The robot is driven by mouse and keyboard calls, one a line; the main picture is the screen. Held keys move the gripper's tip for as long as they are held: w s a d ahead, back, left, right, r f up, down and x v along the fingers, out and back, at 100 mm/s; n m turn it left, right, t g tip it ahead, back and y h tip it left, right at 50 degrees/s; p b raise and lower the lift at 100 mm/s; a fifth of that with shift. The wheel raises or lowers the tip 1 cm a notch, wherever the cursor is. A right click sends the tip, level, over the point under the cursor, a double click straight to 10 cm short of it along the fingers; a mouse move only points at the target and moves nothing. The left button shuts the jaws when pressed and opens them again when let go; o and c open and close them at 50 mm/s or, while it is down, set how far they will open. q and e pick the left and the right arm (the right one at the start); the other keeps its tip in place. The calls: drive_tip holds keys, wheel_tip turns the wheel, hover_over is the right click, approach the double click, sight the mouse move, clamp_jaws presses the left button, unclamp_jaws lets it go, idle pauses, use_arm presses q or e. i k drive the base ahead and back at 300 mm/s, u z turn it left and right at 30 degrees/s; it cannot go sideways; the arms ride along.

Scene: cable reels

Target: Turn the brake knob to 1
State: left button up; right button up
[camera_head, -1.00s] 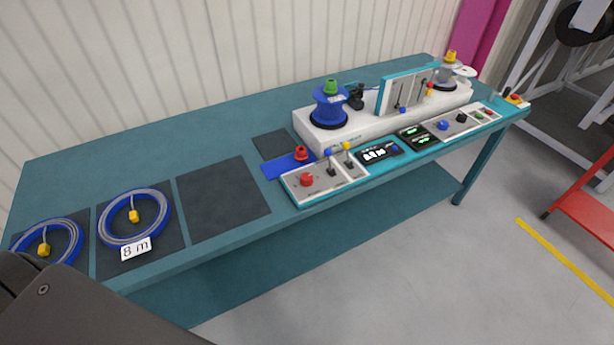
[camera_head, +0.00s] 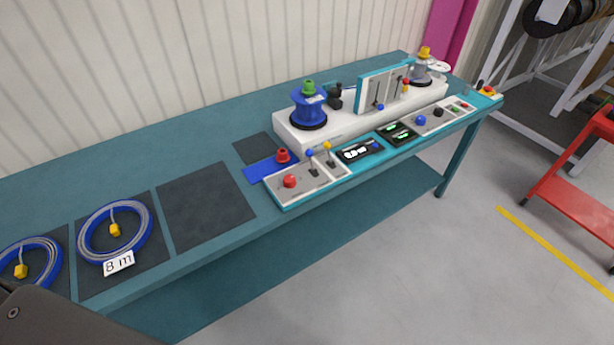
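A long teal control panel runs along the front of the teal table (camera_head: 130,165). It carries a red knob (camera_head: 289,181), a blue knob (camera_head: 421,120) and a black knob (camera_head: 438,112). Levers with a blue tip (camera_head: 309,153) and a yellow tip (camera_head: 327,146) stand beside the red knob. I cannot read any label or number, so I cannot tell which knob is the brake knob or where it points. A dark part of my own arm shows at the lower left. Neither gripper is in view.
A white machine base (camera_head: 345,122) carries a blue spool (camera_head: 309,107) and a grey spool (camera_head: 421,71). Blue cable coils (camera_head: 146,228) lie on dark mats at the left, one marked "8 m". An empty mat (camera_head: 205,204) lies beside them. A red cart (camera_head: 575,190) stands right.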

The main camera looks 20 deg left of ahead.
sight(289, 182)
drive_tip(key=u, duration=0.75)
drive_tip(key=k, duration=1)
drive_tip(key=z, duration=0.95)
drive_tip(key=i, duration=0.5)
drive_tip(key=z, duration=0.05)
